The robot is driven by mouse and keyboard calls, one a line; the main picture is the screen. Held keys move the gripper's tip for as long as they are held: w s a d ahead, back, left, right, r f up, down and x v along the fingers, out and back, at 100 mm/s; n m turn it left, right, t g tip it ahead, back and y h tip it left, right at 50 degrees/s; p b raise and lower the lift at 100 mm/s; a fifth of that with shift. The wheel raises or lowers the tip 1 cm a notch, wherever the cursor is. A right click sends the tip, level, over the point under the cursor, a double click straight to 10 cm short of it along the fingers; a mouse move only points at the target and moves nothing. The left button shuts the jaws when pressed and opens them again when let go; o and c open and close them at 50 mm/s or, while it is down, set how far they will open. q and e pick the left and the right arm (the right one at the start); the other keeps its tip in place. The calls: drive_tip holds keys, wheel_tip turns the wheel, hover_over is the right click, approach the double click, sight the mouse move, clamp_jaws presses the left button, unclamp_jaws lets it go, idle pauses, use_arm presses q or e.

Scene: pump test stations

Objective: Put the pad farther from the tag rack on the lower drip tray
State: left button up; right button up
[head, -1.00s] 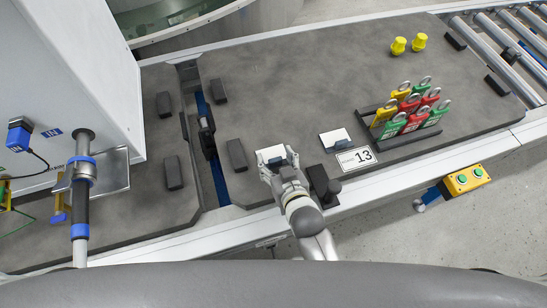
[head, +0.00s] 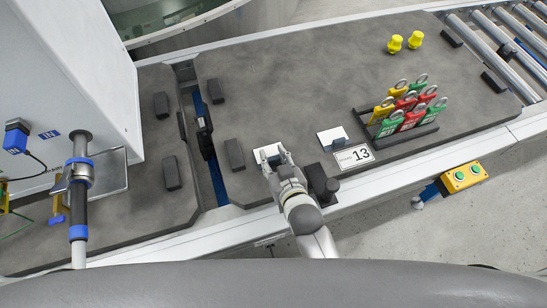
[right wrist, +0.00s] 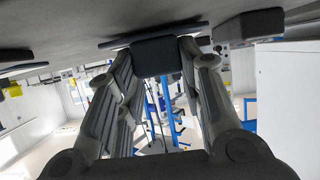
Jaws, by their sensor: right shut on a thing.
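The pad farther from the tag rack (head: 268,152) is a white plate with a dark grip block; it lies near the front edge of the grey worktop. My right gripper (head: 279,160) is over it, shut on its dark block (right wrist: 157,57), which shows between the fingers in the right wrist view. A second white pad (head: 329,138) with a dark block lies beside the tag rack (head: 405,137), which holds red, yellow and green tags. A metal tray (head: 112,172) sits at the left by the white cabinet, partly hidden by a pipe. I cannot tell whether it is the lower drip tray. My left gripper is not in view.
A vertical pipe with blue collars (head: 79,195) stands before the tray. Several dark blocks (head: 235,154) stand on the worktop, and a blue-lined gap (head: 212,165) crosses it. A dark post (head: 322,185) stands right of my gripper. Yellow knobs (head: 415,40) stand at the back right.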

wheel_tip(320, 180, up, 2)
drive_tip(key=shift+r, duration=0.25)
drive_tip(key=s+r+p, duration=0.1)
drive_tip(key=s+r, duration=0.9)
drive_tip(key=s, duration=0.4)
drive_tip(key=shift+w+r, duration=0.1)
drive_tip(key=w+d+r+m+h+p, duration=0.1)
drive_tip(key=w+d+r, duration=0.4)
drive_tip(key=w, duration=0.2)
drive_tip(key=w+d+r+m+h+p, duration=0.1)
drive_tip(key=w+d+r, duration=0.35)
drive_tip(key=w, duration=0.25)
drive_tip(key=w+d+r+h, duration=0.1)
drive_tip(key=d+r, duration=0.3)
drive_tip(key=r, duration=0.4)
drive_tip(key=w+d+r+m+h+p, duration=0.1)
drive_tip(key=w+d+r, duration=0.3)
drive_tip(key=r, duration=0.4)
drive_tip(key=shift+w+d+r+m+t, duration=0.2)
drive_tip(key=shift+d+m+t, duration=0.1)
drive_tip(key=shift+d+t, duration=0.1)
